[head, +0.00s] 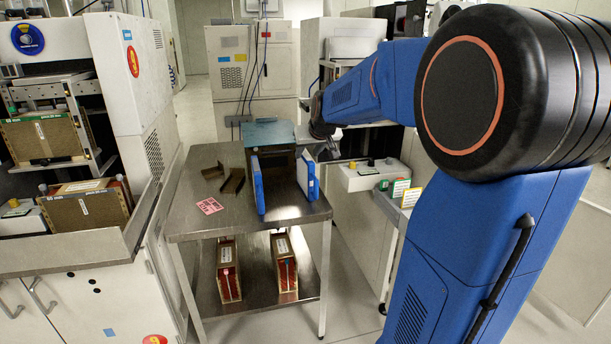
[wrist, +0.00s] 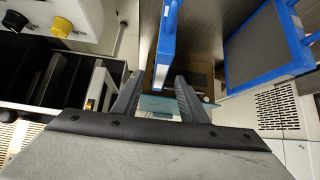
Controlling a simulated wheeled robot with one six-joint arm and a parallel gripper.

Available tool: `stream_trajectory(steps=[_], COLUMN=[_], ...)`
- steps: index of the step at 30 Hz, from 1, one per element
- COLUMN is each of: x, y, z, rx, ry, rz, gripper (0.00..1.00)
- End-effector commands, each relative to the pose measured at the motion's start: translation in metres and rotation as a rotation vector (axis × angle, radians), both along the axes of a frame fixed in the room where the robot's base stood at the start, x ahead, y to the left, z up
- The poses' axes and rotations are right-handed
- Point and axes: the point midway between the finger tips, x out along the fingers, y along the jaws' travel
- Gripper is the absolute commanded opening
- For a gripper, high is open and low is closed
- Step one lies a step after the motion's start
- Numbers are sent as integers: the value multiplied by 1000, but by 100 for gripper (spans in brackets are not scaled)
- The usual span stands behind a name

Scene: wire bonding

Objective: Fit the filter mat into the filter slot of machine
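Two blue-framed panels that look like filter mats stand upright on the steel table: a left one (head: 257,185) and a right one (head: 308,178). In the wrist view one blue frame shows nearly edge-on (wrist: 166,45), and another shows its dark grey mat face (wrist: 262,48) at the right. My gripper (wrist: 158,84) is open, its two fingers apart, with the edge-on frame in line with the gap. I cannot tell whether the frame is between the fingers. In the head view my gripper is above the table's right side, partly hidden by my arm. I cannot make out the filter slot.
A teal-topped dark box (head: 268,133) stands at the table's back. Brown brackets (head: 232,181) and a pink-red card (head: 210,205) lie on the left of the table (head: 190,228). Cartridge-like boxes (head: 229,270) stand on the lower shelf. Machines flank both sides.

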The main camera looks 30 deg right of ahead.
Motion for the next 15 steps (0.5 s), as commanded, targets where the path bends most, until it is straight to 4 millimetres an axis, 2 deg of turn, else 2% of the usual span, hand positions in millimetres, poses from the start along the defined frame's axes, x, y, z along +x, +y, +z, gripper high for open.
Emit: stream_trajectory(steps=[6,15], x=[19,27], y=[-4,-6], z=[-20,-30], rx=[1,0], ry=[2,1], rz=[1,1], gripper=[39,39])
